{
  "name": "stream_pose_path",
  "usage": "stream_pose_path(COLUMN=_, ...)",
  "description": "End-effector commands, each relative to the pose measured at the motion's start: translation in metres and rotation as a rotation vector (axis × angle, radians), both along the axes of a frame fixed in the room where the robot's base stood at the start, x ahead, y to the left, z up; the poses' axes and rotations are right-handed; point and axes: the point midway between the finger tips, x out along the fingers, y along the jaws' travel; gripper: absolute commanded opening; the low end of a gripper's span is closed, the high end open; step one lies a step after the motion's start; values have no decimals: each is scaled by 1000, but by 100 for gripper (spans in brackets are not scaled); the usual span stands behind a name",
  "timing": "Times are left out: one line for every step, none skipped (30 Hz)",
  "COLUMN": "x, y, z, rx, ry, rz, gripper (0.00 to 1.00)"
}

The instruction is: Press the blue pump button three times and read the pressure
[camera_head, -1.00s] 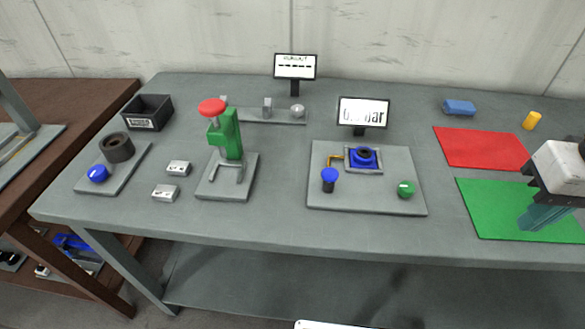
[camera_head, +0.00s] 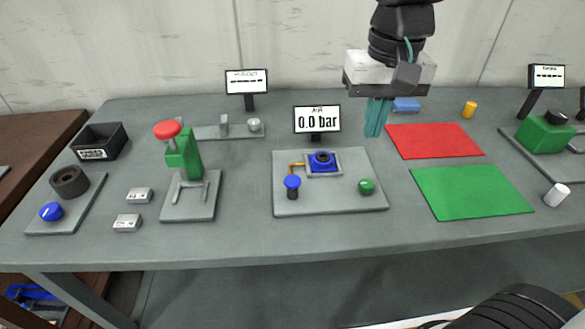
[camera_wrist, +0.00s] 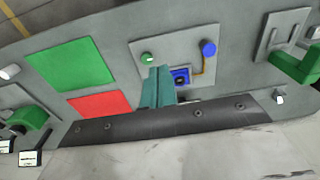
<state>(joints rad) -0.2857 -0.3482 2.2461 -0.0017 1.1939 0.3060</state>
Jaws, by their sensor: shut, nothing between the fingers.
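The blue pump button (camera_head: 292,183) stands upright on a dark post at the left front of a grey plate (camera_head: 330,202). It also shows in the wrist view (camera_wrist: 208,47). A blue block with a dark round socket (camera_head: 322,161) sits behind it, joined by a yellow pipe. A green button (camera_head: 366,186) is at the plate's right. The pressure display (camera_head: 317,119) behind the plate reads 0.0 bar. My gripper (camera_head: 375,132) is shut and empty, its teal fingers pointing down, to the right of and above the pump button, apart from it.
A green press with a red knob (camera_head: 167,129) stands left of the plate. A red mat (camera_head: 434,141) and a green mat (camera_head: 471,192) lie right. A white cylinder (camera_head: 557,194) is farther right. The table's front strip is clear.

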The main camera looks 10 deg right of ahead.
Motion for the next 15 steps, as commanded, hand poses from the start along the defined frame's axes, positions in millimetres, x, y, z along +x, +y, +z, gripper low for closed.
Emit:
stream_pose_path(x=18, y=23, z=-2, rx=-3, ry=16, rz=8, gripper=0)
stream_pose_path(x=27, y=35, z=-3, rx=-4, ry=21, rz=6, gripper=0)
stream_pose_path(x=37, y=50, z=-5, rx=-5, ry=26, rz=4, gripper=0)
stream_pose_path(x=44, y=61, z=-6, rx=-6, ry=30, rz=2, gripper=0)
stream_pose_path(x=50, y=71, z=-8, rx=-7, ry=34, rz=0, gripper=0)
stream_pose_path(x=57, y=83, z=-10, rx=-8, ry=38, rz=-2, gripper=0)
stream_pose_path(x=61, y=91, z=-12, rx=-9, ry=41, rz=-4, gripper=0)
stream_pose_path(x=64, y=98, z=-14, rx=-11, ry=43, rz=-5, gripper=0)
stream_pose_path(x=68, y=106, z=-15, rx=-11, ry=45, rz=-8, gripper=0)
stream_pose_path(x=70, y=111, z=-17, rx=-12, ry=47, rz=-9, gripper=0)
stream_pose_path(x=72, y=114, z=-17, rx=-12, ry=47, rz=-10, gripper=0)
stream_pose_path(x=74, y=118, z=-18, rx=-11, ry=47, rz=-12, gripper=0)
stream_pose_path(x=74, y=119, z=-19, rx=-12, ry=48, rz=-13, gripper=0)
stream_pose_path(x=75, y=120, z=-19, rx=-12, ry=48, rz=-14, gripper=0)
stream_pose_path(x=75, y=121, z=-19, rx=-12, ry=48, rz=-15, gripper=0)
